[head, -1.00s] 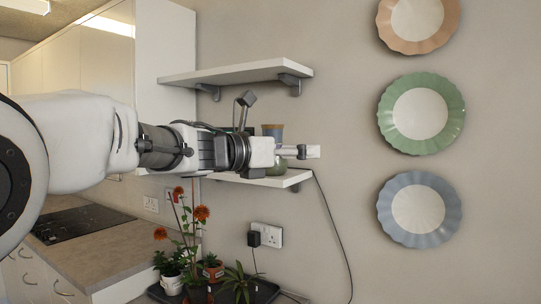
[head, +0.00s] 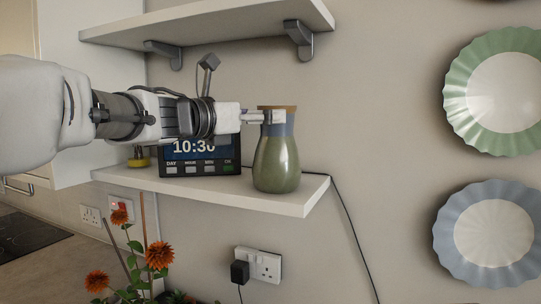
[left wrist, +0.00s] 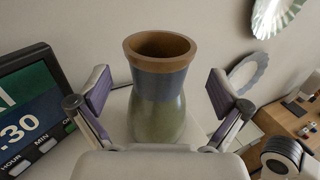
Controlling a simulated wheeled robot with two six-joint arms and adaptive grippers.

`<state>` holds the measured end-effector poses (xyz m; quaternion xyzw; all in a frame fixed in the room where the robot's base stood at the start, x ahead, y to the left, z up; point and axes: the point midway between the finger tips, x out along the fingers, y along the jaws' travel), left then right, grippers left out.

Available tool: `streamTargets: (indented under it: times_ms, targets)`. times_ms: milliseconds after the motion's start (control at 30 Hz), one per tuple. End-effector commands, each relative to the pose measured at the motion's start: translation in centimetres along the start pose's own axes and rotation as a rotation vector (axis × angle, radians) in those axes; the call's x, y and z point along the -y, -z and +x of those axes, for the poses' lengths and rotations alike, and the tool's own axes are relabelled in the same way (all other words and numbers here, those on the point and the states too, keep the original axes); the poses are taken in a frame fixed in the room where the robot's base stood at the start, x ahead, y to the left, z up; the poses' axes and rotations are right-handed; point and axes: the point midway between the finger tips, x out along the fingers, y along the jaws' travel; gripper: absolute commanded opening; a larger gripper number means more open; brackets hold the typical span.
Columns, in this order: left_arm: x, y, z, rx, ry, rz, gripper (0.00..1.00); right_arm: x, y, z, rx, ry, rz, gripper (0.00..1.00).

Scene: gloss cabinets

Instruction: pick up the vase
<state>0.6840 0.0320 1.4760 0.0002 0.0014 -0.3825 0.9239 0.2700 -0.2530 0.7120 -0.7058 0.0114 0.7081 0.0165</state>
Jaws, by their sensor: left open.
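The vase (head: 277,163) stands upright on the lower white shelf (head: 250,192), near its right end. It has a brown rim, a blue-grey neck and a glossy green body. My left gripper (head: 265,117) reaches in from the left at the height of the neck, and a finger covers part of the neck. In the left wrist view the vase (left wrist: 158,112) shows between the two spread fingers of my left gripper (left wrist: 158,94), with gaps on both sides. Its base is hidden there by the gripper body.
A digital clock (head: 200,168) stands close left of the vase, behind my arm. An upper shelf (head: 215,28) hangs above. Scalloped plates hang on the wall to the right, one green (head: 458,108). Orange flowers (head: 158,256) and a socket (head: 262,264) are below.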

Motion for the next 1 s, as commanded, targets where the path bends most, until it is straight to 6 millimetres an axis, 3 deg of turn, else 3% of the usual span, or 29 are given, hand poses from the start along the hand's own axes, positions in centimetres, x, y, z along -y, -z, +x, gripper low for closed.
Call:
streamTargets:
  times_ms: [167,300,500,533,567,767,1000]
  targets:
    - [-0.5,-1.4,3.0,-0.001,0.002,0.000,1.00,0.0,0.0,-3.1,0.000,0.000,0.000,0.40]
    - [-0.5,-0.8,4.9,-0.001,0.000,-0.001,1.00,0.0,0.0,-3.5,-0.001,0.000,0.000,0.40]
    - [-0.5,-0.6,5.1,0.001,0.000,0.000,1.00,0.0,0.0,-3.3,-0.001,0.000,0.000,0.40]
    - [-0.5,-0.6,5.1,0.001,0.000,0.000,0.96,0.0,0.0,-3.3,-0.001,0.000,0.000,0.40]
    - [-0.5,-0.6,5.1,0.001,0.000,0.000,0.86,0.0,0.0,-3.3,-0.001,0.000,0.000,0.40]
    - [-0.5,-0.6,5.0,0.001,0.000,0.000,0.15,0.0,0.0,-3.3,0.000,0.000,0.000,0.40]
    - [-0.5,-0.7,5.0,0.001,0.000,0.001,0.12,0.0,0.0,-3.3,-0.001,0.000,0.000,0.40]
